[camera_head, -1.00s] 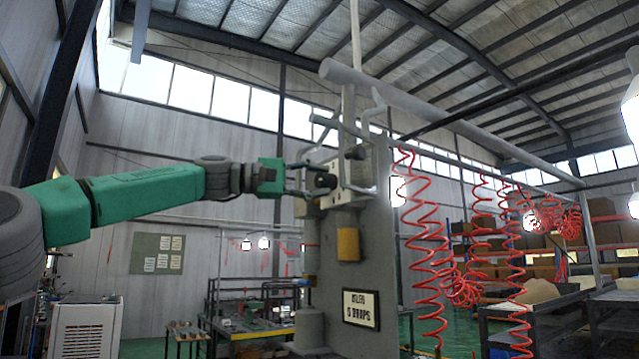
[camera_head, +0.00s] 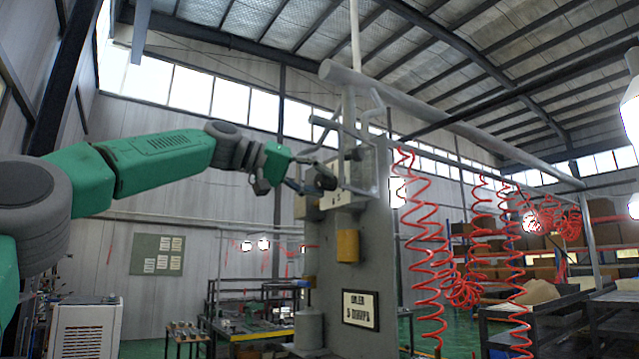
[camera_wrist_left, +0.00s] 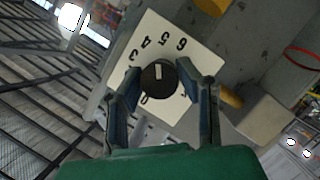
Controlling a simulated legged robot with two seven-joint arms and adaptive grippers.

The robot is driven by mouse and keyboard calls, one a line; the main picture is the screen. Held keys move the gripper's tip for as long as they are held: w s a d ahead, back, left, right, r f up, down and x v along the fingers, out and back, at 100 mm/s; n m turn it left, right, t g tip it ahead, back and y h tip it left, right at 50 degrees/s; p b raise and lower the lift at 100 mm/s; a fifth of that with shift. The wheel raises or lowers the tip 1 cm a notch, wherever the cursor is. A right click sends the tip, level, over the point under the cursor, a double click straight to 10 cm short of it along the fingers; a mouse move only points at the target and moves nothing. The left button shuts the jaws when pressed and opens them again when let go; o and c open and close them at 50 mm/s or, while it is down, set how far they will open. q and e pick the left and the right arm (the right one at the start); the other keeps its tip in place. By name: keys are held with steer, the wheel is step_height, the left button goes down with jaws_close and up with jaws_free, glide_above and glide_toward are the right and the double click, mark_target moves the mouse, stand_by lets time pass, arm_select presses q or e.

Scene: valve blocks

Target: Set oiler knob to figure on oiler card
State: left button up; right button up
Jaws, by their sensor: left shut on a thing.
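The oiler knob (camera_wrist_left: 158,78) is black with a white pointer mark and sits on a white dial plate (camera_wrist_left: 195,55) with black figures, of which 3, 4, 5 and 6 read clearly in the left wrist view. My left gripper (camera_wrist_left: 160,84) is shut on the knob, one finger on each side. The pointer mark lies toward the upper part of the plate in that view; the fingers cover some figures. In the head view my left gripper (camera_head: 305,180) reaches the knob (camera_head: 322,178) from the left. The oiler card (camera_head: 360,309) hangs low on the grey panel; its figure looks like 5.
The grey panel (camera_head: 372,240) carries pipes above and a yellow cylinder (camera_head: 347,245) below the knob. Red coiled hoses (camera_head: 428,250) hang to the right. A workbench (camera_head: 245,325) stands behind. My right gripper is out of view.

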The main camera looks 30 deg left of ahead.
arm_select(q)
steer(key=shift+w+f+m+y, duration=0.1)
steer(key=shift+f+m+y, duration=0.3)
steer(key=shift+f, duration=0.05)
stand_by(0.3)
steer(key=o, duration=1.1)
steer(key=shift+o, duration=0.2)
steer(key=shift+w, duration=0.15)
steer(key=shift+a+r, duration=0.1)
steer(key=v, duration=1.2)
steer(key=shift+w+a, duration=0.2)
steer(key=shift+d, duration=0.15)
